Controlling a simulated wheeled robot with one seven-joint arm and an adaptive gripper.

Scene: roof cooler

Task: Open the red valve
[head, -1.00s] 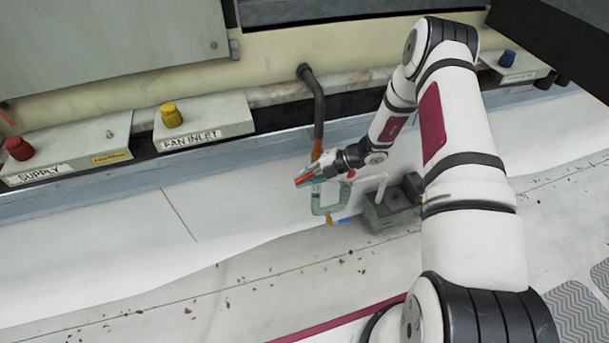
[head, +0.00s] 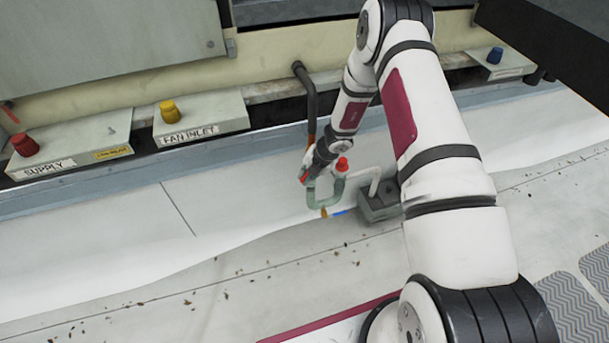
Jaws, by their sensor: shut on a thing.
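A pipe (head: 312,96) comes down from the wall and meets a grey-green curved pipe (head: 318,202) low above the floor. A red-topped white fitting (head: 342,168) stands on this pipework, just right of my gripper. My gripper (head: 306,175) is at the left side of the pipework, tilted down and left. It is shut, with a small patch of red at its fingertips that looks like the red valve's handle. The fingers hide most of what they hold, and the exact grip is too small to tell. A separate red knob (head: 25,144) is on the box labelled SUPPLY.
A yellow knob (head: 169,111) sits on the FAN INLET box (head: 200,119), and a blue knob (head: 495,55) on a box at the right. A grey block (head: 379,207) stands beside the pipework. The floor (head: 150,270) at left is clear apart from debris.

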